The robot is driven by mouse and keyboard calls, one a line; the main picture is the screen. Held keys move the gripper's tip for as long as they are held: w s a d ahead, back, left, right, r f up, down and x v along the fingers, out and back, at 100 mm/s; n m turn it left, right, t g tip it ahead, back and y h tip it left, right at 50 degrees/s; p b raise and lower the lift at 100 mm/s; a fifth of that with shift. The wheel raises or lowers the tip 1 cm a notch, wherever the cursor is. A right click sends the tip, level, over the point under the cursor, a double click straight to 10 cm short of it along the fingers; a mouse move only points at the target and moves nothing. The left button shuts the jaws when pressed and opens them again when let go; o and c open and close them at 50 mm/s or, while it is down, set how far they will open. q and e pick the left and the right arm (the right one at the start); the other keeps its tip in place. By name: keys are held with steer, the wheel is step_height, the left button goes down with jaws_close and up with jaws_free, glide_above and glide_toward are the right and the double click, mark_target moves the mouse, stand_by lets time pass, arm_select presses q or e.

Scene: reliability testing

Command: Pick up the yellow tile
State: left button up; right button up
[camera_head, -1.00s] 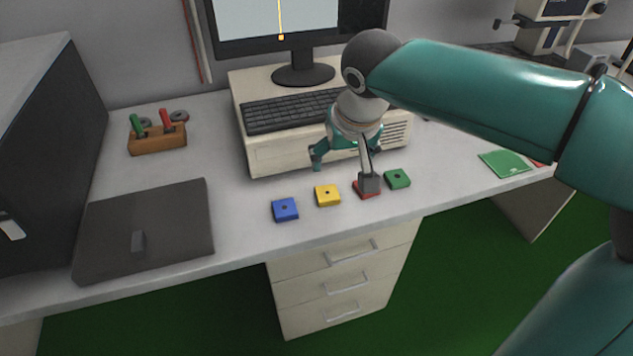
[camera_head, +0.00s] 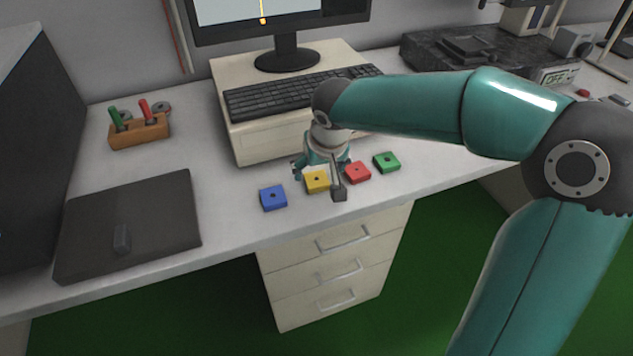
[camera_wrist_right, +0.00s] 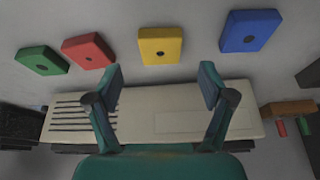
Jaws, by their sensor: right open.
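The yellow tile (camera_head: 316,182) lies flat on the white desk between the blue tile (camera_head: 273,198) and the red tile (camera_head: 358,173); it has a dark hole in its middle. My right gripper (camera_head: 319,183) is open and empty, pointing down above the yellow tile, with one finger on each side of it in the head view. In the right wrist view the yellow tile (camera_wrist_right: 160,46) sits just beyond the gap between the two spread fingertips (camera_wrist_right: 160,82), apart from both. My left gripper is not in view.
A green tile (camera_head: 387,162) lies right of the red one. Behind stands a beige computer case (camera_head: 250,145) with a keyboard (camera_head: 285,95) on it, close to the gripper. A dark flat panel (camera_head: 165,225) lies at left. The desk's front edge is near the tiles.

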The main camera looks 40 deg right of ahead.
mark_target(316, 179)
steer(key=x, duration=0.4)
steer(key=shift+s+f, duration=0.1)
steer(key=shift+f, duration=0.05)
steer(key=shift+a, duration=0.1)
steer(key=c, duration=1.2)
steer(key=shift+c, duration=0.2)
